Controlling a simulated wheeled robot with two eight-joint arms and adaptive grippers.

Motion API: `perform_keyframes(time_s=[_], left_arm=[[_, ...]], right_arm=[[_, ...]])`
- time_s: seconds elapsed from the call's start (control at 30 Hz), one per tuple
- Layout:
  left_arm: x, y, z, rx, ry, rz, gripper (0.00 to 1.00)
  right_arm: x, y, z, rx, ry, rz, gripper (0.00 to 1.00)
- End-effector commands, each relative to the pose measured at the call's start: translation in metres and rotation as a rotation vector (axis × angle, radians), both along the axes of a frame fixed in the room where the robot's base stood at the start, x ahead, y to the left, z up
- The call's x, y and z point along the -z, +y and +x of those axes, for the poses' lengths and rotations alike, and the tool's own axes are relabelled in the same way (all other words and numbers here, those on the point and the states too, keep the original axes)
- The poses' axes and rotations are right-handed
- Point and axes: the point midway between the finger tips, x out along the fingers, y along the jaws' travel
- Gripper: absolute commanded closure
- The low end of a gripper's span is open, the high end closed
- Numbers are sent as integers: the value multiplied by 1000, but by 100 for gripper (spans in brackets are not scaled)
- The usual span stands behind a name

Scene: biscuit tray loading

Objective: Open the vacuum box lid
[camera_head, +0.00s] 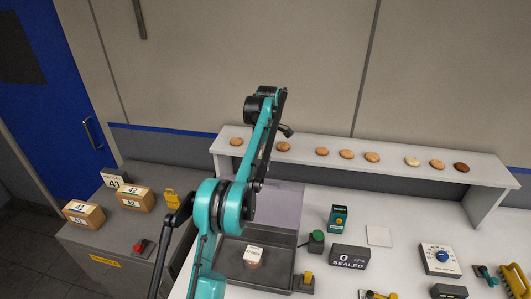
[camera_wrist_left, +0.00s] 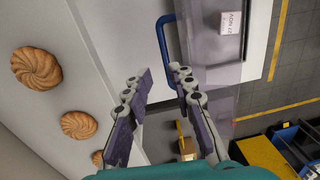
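My right gripper is not in view.
A white shelf (camera_head: 333,159) with several biscuits runs along the back. A display (camera_head: 349,257) reads 0 and SEALED. A green button (camera_head: 317,240), a blue dial (camera_head: 439,256) and a green device (camera_head: 338,216) stand on the table. Labelled boxes (camera_head: 83,214) sit on the left cabinet.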

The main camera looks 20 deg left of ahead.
Motion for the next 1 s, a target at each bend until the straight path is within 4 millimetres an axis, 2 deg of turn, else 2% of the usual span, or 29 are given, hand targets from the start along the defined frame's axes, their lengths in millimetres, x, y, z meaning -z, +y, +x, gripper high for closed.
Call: perform_keyframes(time_s=[0.03, 0.1, 0.3, 1.0], left_arm=[[-13, 1, -1, -1, -2, 2, 76], [-26, 1, -1, -1, -4, 2, 76], [-46, 1, -3, -2, -6, 5, 76], [-51, 2, -4, -2, -6, 5, 76]], right_arm=[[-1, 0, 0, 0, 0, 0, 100], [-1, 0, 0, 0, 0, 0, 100], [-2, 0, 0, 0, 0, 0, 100], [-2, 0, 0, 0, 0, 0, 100]])
